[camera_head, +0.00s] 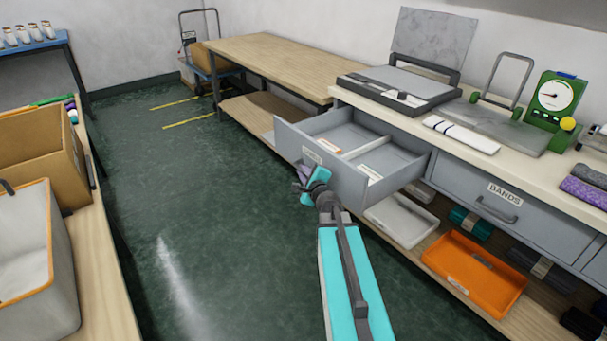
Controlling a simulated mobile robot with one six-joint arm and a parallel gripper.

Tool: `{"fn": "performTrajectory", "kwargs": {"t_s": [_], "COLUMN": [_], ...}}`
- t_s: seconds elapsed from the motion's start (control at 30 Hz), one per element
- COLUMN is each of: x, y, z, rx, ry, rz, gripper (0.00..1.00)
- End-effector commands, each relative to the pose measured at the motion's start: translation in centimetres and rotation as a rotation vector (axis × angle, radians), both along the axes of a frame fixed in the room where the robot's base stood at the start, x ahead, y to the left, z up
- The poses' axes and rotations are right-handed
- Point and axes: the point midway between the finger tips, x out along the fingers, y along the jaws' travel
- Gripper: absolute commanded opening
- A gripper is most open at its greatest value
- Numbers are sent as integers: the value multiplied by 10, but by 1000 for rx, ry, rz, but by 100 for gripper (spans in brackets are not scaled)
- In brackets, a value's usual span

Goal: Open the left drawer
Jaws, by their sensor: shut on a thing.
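The left drawer (350,187) is a grey drawer under the worktop, pulled well out from its cabinet. Its inside shows two compartments split by a divider, with small white labelled pieces in it. A label (312,156) sits on its front panel. My gripper (304,178) is at the drawer's front, shut on what looks like its handle. The handle itself is hidden behind the gripper and wrist. My turquoise arm reaches up from the bottom of the picture.
A closed drawer labelled BANDS (540,222) is to the right. An orange tray (474,274) and a white tray (401,220) lie on the low shelf. A cardboard box (38,150) stands on the left bench. The green floor between is clear.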

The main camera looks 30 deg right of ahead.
Motion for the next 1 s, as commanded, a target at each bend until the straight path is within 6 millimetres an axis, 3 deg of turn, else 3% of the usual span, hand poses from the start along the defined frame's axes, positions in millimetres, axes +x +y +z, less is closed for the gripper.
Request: {"fn": "performTrajectory", "kwargs": {"t_s": [0.3,0.33,0.4,1.0], "x": [0,0,0,-13], "y": [1,1,1,3], "z": [0,0,0,3], "rx": [1,1,1,1], "ry": [0,0,0,0], "rz": [-1,-1,-1,-2], "gripper": [0,12,18,18]}}
